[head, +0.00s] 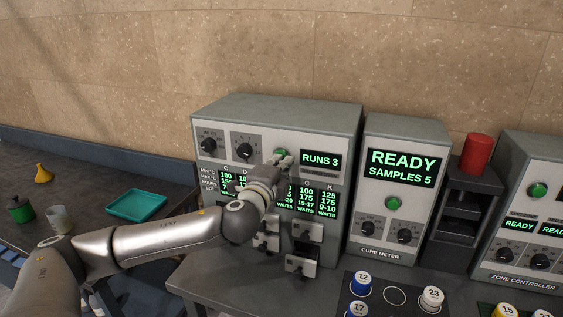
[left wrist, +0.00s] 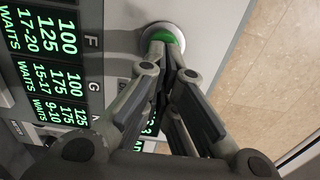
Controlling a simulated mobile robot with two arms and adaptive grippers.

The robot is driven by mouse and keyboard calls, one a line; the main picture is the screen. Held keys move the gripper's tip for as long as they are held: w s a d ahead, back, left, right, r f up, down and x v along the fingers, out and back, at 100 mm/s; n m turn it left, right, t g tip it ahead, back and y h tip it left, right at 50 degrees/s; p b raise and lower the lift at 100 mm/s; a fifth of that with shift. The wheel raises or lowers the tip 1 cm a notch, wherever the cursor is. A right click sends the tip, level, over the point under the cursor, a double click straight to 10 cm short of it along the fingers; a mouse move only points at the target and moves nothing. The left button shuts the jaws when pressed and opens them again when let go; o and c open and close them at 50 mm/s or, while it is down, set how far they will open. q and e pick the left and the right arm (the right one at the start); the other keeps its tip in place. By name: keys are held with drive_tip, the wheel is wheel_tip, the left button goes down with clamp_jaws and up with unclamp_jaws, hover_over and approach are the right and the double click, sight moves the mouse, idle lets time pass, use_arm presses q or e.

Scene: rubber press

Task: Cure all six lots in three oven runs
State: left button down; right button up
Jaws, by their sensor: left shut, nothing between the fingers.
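The oven (head: 277,112) is a grey box with knobs and a display reading RUNS 3 (head: 320,160). My left gripper (head: 284,160) is at its green button (head: 281,153). In the left wrist view the shut, empty left fingers (left wrist: 166,62) overlap the green button (left wrist: 164,37); I cannot tell if they touch it. The oven's table (head: 318,200) shows lot letters with WAITS under several columns, partly hidden by my arm. Numbered lots stand at the lower right: blue 12 (head: 361,282), white 23 (head: 432,299), blue 17 (head: 358,311) and yellow 15 (head: 507,311). My right gripper is not in view.
The cure meter (head: 400,125) reads READY, SAMPLES 5. A dark stand with a red cylinder (head: 477,154) and the zone controller (head: 530,275) are to its right. A teal tray (head: 137,205), green container (head: 20,209) and yellow flask (head: 42,172) are on the left table.

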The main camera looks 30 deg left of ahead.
use_arm(q)
drive_tip(key=shift+w, duration=0.1)
idle(0.3)
drive_tip(key=shift+x, duration=0.8)
drive_tip(key=shift+a, duration=0.1)
